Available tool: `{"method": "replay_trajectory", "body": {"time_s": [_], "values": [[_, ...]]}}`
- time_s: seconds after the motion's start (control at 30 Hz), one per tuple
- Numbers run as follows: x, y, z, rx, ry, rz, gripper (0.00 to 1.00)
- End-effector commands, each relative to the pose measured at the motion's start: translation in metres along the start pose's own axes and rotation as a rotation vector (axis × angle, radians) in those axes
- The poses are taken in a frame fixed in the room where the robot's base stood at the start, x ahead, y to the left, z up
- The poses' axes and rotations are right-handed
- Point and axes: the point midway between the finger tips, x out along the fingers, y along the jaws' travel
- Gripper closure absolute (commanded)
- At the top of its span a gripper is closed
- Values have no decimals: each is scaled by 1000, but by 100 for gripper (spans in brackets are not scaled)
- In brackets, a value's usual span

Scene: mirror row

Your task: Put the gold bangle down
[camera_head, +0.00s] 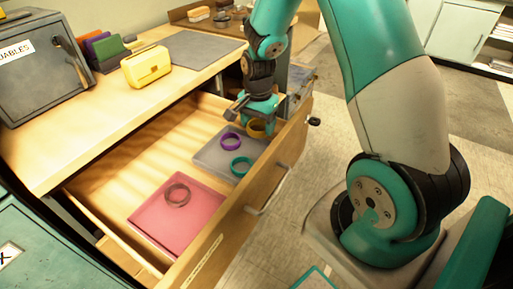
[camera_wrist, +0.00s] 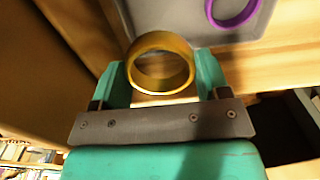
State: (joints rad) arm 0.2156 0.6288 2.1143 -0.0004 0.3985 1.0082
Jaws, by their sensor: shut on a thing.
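The gold bangle (camera_head: 257,131) is between the fingers of my gripper (camera_head: 256,113) in the head view, at the far end of an open drawer. In the wrist view the gold bangle (camera_wrist: 160,40) shows as a ring held between the two teal fingers of my gripper (camera_wrist: 161,72). A grey tray (camera_head: 207,158) lies in the drawer beside and below it; its edge (camera_wrist: 170,20) shows at the top of the wrist view. I cannot tell whether the bangle touches anything below.
A purple bangle (camera_head: 230,148) and a teal bangle (camera_head: 240,175) lie on the grey tray. A pink tray (camera_head: 150,218) nearer in the drawer holds a dark bangle (camera_head: 177,203). The drawer front (camera_head: 262,185) stands close to the gripper. A yellow box (camera_head: 147,68) stands on the desk.

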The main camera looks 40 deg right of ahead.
Motion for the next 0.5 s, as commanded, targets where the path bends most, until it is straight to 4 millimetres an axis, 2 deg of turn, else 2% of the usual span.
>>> {"method": "replay_trajectory", "body": {"time_s": [0.03, 0.13, 0.37, 0.5], "values": [[15, 1, 0, 0, -3, 5, 54], [34, 1, 0, -1, -2, 3, 54], [52, 0, 0, -1, -1, 1, 54], [72, 0, 0, -1, -2, 3, 54]]}}
